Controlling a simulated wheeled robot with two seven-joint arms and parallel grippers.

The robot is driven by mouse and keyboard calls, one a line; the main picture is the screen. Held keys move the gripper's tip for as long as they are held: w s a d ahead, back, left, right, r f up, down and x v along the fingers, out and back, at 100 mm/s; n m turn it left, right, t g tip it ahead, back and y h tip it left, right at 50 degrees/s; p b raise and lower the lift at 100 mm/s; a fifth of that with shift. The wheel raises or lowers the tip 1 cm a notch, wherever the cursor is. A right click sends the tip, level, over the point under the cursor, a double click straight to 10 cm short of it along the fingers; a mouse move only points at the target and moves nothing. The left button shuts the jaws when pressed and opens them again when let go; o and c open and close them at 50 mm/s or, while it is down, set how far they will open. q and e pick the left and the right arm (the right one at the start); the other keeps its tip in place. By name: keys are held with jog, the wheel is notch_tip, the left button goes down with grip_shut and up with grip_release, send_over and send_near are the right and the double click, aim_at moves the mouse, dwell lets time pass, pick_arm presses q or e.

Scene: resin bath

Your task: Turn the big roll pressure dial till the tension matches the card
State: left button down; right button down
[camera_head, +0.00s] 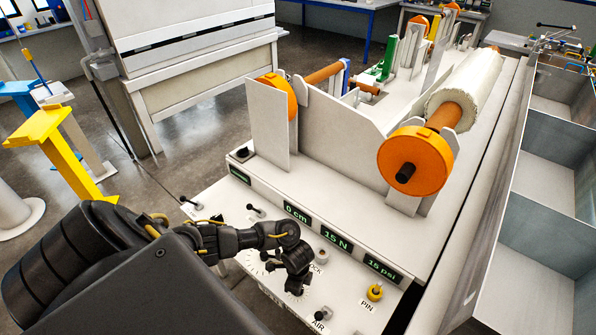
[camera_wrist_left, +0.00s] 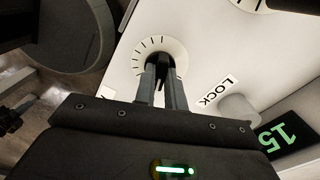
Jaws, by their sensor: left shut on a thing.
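My left gripper (camera_head: 297,285) reaches down to the sloped white control panel. In the left wrist view its two fingers (camera_wrist_left: 163,80) are shut on the dark knob of a dial (camera_wrist_left: 140,58) with a white face and black tick marks. The fingers and arm hide most of this dial in the head view. The tension display (camera_head: 337,240) reads 15 N; part of it also shows in the left wrist view (camera_wrist_left: 284,139). I cannot make out a card in either view. My right gripper is not in view.
Displays reading 0 cm (camera_head: 297,212) and 16 psi (camera_head: 383,268) flank the tension display. A yellow PIN knob (camera_head: 375,292) and an AIR switch (camera_head: 322,314) sit right of my gripper. A white roll (camera_head: 470,85) on an orange-ended shaft stands above. Grey tanks (camera_head: 540,185) line the right.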

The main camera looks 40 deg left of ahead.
pick_arm(q)
jog(key=m, duration=0.2)
jog(key=shift+w+m, duration=0.1)
jog(key=shift+m, duration=0.3)
jog(key=m+b, duration=0.1)
jog(key=m, duration=0.2)
jog(key=shift+m, duration=0.3)
jog(key=m+b, duration=0.1)
jog(key=m, duration=0.3)
jog(key=shift+m+b, duration=0.75)
jog(key=shift+m, duration=0.85)
jog(key=c, duration=1.5)
grip_release()
jog(key=shift+o, duration=0.2)
notch_tip(320, 180, up, 11)
jog(key=p, duration=0.2)
